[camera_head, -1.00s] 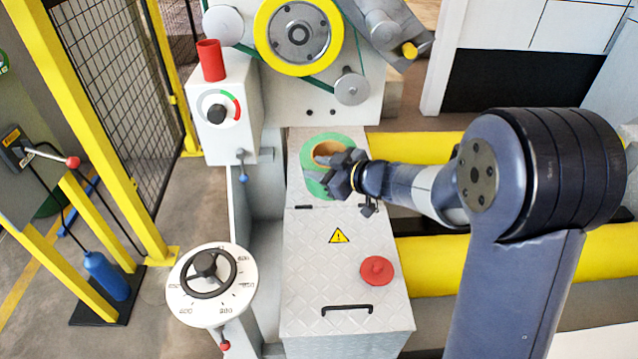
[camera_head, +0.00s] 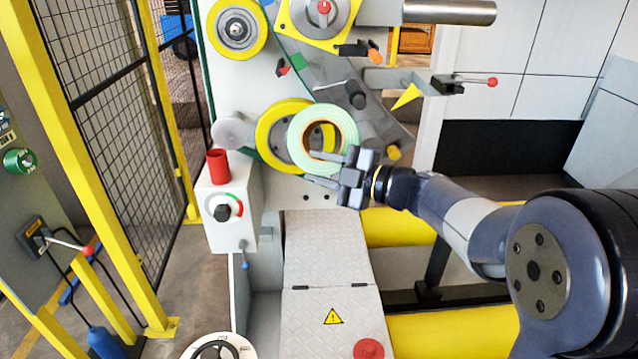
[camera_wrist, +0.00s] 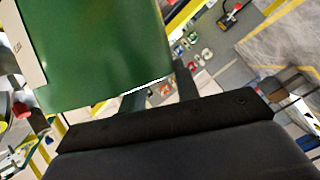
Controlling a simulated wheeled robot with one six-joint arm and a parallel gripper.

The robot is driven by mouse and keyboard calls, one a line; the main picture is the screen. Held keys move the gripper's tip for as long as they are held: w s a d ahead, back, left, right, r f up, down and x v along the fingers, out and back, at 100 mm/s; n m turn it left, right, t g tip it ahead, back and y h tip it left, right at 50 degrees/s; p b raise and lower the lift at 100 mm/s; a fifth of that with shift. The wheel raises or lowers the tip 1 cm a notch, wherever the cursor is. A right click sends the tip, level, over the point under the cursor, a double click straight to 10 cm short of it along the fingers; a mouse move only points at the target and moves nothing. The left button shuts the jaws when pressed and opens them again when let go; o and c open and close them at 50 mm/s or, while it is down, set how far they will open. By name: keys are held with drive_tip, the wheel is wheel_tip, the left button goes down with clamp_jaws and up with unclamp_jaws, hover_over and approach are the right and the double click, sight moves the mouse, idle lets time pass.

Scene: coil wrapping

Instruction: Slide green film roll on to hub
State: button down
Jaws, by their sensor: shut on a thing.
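The green film roll (camera_head: 344,116) is a pale green ring with a brown core, held upright with its open face toward the head camera. My gripper (camera_head: 318,168) is shut on its lower right side. In the wrist view the dark green roll (camera_wrist: 100,50) fills the upper left, close to the fingers. Behind the roll in the head view is a yellow-rimmed wheel (camera_head: 264,133), partly covered by it. A bare grey shaft (camera_head: 450,11) sticks out at the upper right. Which of these is the hub I cannot tell.
A red cup (camera_head: 218,164) stands on the white control box (camera_head: 222,213) left of the roll. A yellow pointer and a red-tipped lever (camera_head: 491,82) project at the right. A textured metal cover (camera_head: 325,250) lies below. A yellow-framed mesh fence (camera_head: 105,120) stands left.

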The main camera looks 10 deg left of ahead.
drive_tip(key=s+d+r+n+g+y+p, duration=0.1)
drive_tip(key=s+r+n+p, duration=0.1)
drive_tip(key=r, duration=0.8)
drive_tip(key=s+d+r+n+g+y+p, duration=0.1)
drive_tip(key=r+n+p, duration=0.4)
drive_tip(key=r, duration=0.5)
drive_tip(key=shift+s+d+r+g+y+p, duration=0.15)
drive_tip(key=shift+s+d+g+y+p, duration=0.2)
drive_tip(key=shift+s+y+p, duration=0.5)
drive_tip(key=shift+w+h, duration=0.15)
drive_tip(key=shift+h, duration=0.1)
drive_tip(key=w, duration=0.2)
drive_tip(key=w+a+p, duration=0.1)
drive_tip(key=w, duration=0.2)
drive_tip(key=shift+w+a, duration=0.3)
idle(0.6)
drive_tip(key=w+a+p, duration=0.1)
drive_tip(key=w+p, duration=0.2)
drive_tip(key=w, duration=0.3)
drive_tip(key=shift+w+a, duration=0.35)
idle(2.6)
